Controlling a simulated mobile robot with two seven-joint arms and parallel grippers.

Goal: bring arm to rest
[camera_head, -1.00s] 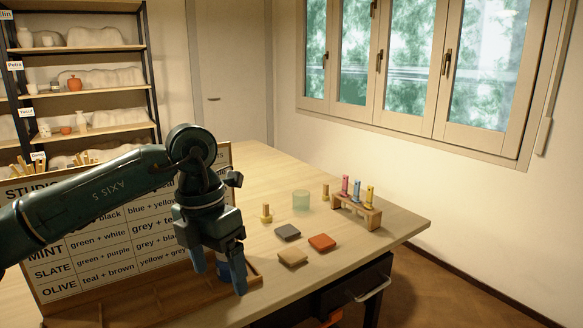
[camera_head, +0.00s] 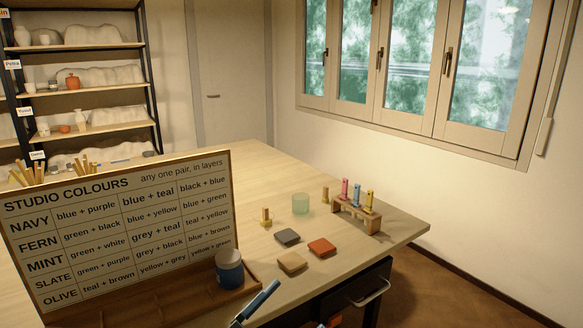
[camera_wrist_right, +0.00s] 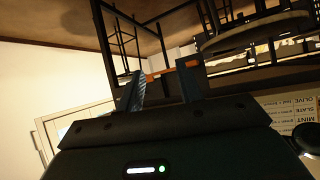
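The left gripper (camera_head: 257,303) is at the bottom edge of the head view, mostly out of frame, with blue fingers apart and nothing seen between them. The blue cup (camera_head: 229,272) stands upright on the wooden tray (camera_head: 190,303), apart from the gripper. My right gripper (camera_wrist_right: 160,88) shows in the right wrist view with its two fingers apart and nothing between them.
The colour board (camera_head: 125,225) stands behind the tray. On the table (camera_head: 262,170) are a small rack (camera_head: 357,217) with coloured sticks, a pale green glass (camera_head: 300,204), and grey (camera_head: 287,237), tan (camera_head: 292,262) and orange-red tiles (camera_head: 322,247). Shelves (camera_head: 85,92) stand behind.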

